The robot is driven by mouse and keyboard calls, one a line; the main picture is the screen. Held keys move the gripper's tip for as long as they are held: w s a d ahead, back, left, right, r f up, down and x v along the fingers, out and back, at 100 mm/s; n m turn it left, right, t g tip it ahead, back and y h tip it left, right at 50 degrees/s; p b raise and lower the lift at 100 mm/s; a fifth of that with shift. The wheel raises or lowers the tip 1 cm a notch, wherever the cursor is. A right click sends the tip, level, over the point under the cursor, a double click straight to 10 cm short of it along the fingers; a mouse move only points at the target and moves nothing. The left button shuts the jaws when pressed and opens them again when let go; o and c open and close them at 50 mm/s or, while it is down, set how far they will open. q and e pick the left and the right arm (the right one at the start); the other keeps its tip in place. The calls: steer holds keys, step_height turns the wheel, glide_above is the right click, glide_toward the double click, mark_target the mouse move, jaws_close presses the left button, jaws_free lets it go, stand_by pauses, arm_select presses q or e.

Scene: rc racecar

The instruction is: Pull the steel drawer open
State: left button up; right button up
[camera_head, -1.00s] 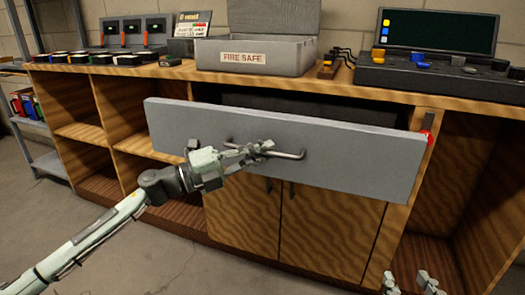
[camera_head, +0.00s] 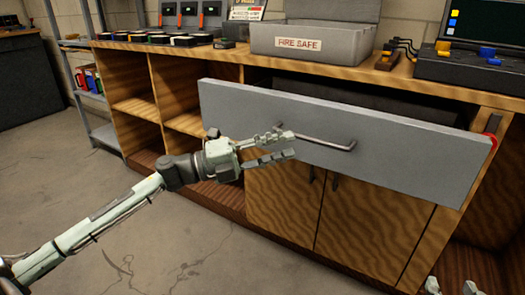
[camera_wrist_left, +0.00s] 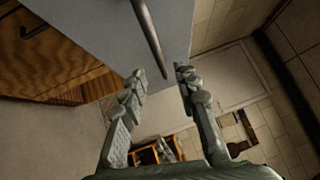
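The steel drawer has a wide grey front (camera_head: 400,150) that stands out from the wooden workbench, with a dark gap behind its top edge. Its bar handle (camera_head: 335,147) is on the front, and also shows in the left wrist view (camera_wrist_left: 152,38). My left gripper (camera_head: 291,146) is open and empty at the handle's left end. In the left wrist view, the handle's near end lies just ahead of and between the spread fingertips (camera_wrist_left: 161,74). Only the fingertips of my right gripper (camera_head: 452,286) show at the bottom right edge, spread apart, with nothing visible between them.
A fire safe (camera_head: 310,42) sits on the workbench top (camera_head: 250,57) above the drawer. A red round thing (camera_head: 493,125) is at the drawer's right end. Cupboard doors (camera_head: 280,195) are below and open shelves (camera_head: 140,105) to the left. The floor (camera_head: 190,250) in front is clear.

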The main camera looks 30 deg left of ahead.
arm_select(q)
steer(key=v, duration=0.5)
steer(key=shift+a, duration=0.1)
stand_by(0.4)
